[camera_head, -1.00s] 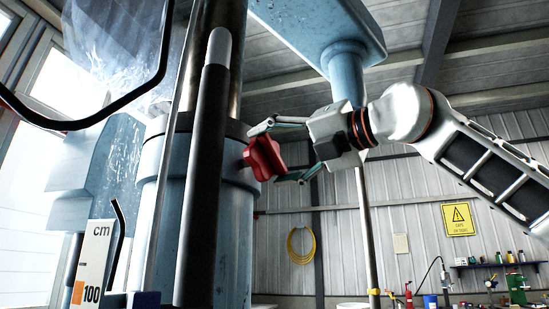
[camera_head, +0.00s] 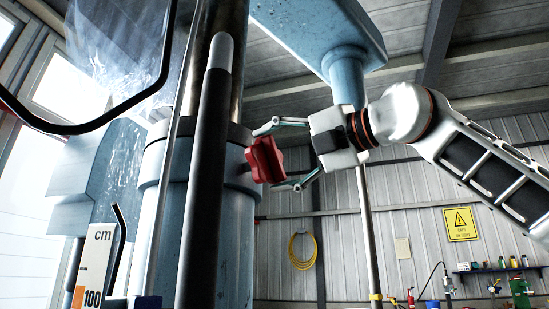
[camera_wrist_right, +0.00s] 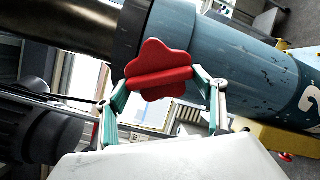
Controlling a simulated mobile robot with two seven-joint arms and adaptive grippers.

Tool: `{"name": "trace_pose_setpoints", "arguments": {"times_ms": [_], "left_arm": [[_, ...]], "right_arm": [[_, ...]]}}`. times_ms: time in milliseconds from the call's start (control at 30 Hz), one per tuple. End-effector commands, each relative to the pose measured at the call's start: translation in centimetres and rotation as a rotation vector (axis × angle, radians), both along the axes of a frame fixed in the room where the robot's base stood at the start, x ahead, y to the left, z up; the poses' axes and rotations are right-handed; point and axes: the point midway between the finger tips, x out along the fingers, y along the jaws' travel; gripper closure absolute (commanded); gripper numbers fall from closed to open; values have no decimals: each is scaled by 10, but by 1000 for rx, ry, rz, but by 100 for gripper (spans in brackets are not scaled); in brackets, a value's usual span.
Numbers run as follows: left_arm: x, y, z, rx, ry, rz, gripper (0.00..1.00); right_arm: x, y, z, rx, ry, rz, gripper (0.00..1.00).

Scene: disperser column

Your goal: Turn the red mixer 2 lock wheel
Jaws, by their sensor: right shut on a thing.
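The red lock wheel (camera_head: 266,160) sits on the right side of the blue mixer column (camera_head: 236,205) in the head view. It is lobed, and in the right wrist view the red wheel (camera_wrist_right: 158,72) lies in front of the blue column with its lobes up and down. My right gripper (camera_head: 281,157) reaches in from the right and is shut on the wheel, one finger above and one below. In the wrist view its two teal fingers (camera_wrist_right: 158,88) meet the wheel's left and right sides. My left gripper is not in view.
A black post (camera_head: 204,180) stands in front of the column. A bent black bar (camera_head: 100,128) crosses the upper left. A cm scale (camera_head: 96,262) is at the lower left. A blue overhead arm (camera_head: 325,35) hangs above my right gripper. A shelf with bottles (camera_head: 490,268) is far behind.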

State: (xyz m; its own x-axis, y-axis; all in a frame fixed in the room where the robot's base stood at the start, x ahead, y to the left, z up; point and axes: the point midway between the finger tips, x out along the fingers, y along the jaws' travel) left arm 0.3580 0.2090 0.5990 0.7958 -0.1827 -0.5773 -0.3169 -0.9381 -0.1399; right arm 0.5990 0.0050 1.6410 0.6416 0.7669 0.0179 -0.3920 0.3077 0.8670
Motion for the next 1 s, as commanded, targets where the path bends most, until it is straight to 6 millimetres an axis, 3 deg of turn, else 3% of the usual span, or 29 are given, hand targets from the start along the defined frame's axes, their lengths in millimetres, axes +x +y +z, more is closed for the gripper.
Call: {"name": "trace_pose_setpoints", "arguments": {"times_ms": [67,100,133,567,1000], "left_arm": [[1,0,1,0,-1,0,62],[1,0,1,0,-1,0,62],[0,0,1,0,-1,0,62],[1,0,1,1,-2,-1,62],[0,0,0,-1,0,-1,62]], "right_arm": [[0,-5,7,8,-14,-9,52],[1,-5,7,9,-15,-9,23],[1,-5,7,8,-14,-9,17],[-3,-6,2,2,-7,-2,17],[-53,-68,1,4,-9,-5,17]]}}
